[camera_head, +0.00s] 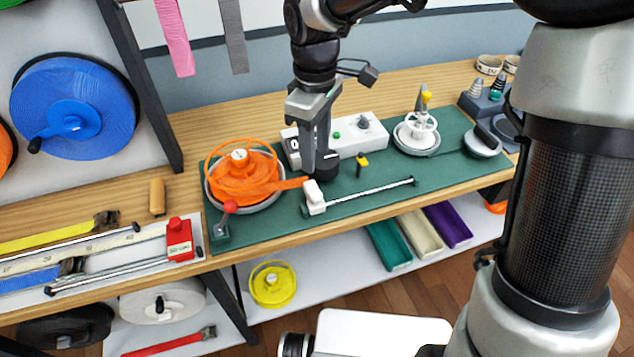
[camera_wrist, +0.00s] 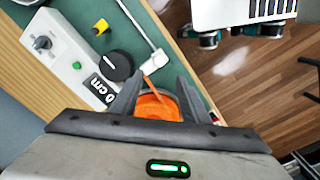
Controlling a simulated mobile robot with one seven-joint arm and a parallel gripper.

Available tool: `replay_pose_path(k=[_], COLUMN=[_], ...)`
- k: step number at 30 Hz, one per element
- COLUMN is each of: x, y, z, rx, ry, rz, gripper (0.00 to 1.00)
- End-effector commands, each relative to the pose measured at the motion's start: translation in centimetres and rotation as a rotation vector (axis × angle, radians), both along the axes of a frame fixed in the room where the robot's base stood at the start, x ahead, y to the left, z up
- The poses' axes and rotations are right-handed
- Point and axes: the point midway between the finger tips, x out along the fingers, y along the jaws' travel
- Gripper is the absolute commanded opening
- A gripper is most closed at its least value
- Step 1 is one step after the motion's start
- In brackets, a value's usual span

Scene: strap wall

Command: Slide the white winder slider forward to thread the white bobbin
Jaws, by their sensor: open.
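The white winder slider (camera_head: 314,197) is a small white block at the left end of a thin rail (camera_head: 370,194) on the green mat. In the wrist view the slider (camera_wrist: 158,61) lies just beyond my fingertips. The white bobbin (camera_head: 417,134) sits on a round base at the mat's right part. An orange spool (camera_head: 240,178) stands at the left, with a short orange strap end (camera_head: 293,183) reaching toward the slider. My gripper (camera_head: 316,170) points down, open and empty, behind the slider and apart from it.
A white control box (camera_head: 350,140) with a dial and green button stands behind my gripper. A yellow-topped peg (camera_head: 361,162) is behind the rail. A red-knobbed lever (camera_head: 226,218) stands front left. The mat in front of the rail is clear.

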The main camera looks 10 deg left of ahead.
Motion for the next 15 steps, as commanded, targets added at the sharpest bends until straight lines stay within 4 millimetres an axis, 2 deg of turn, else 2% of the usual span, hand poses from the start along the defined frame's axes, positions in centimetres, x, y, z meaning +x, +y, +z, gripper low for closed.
replay_pose_path(k=[1,6,15], x=[-0.2,-0.2,-0.1], y=[0.0,0.0,0.0], z=[-1.5,-5.2,-10.6], rx=[-0.001,-0.001,0.0], ry=[0.006,0.006,0.003], rz=[0.001,0.0,-0.001], gripper=[0.42,0.42,0.42])
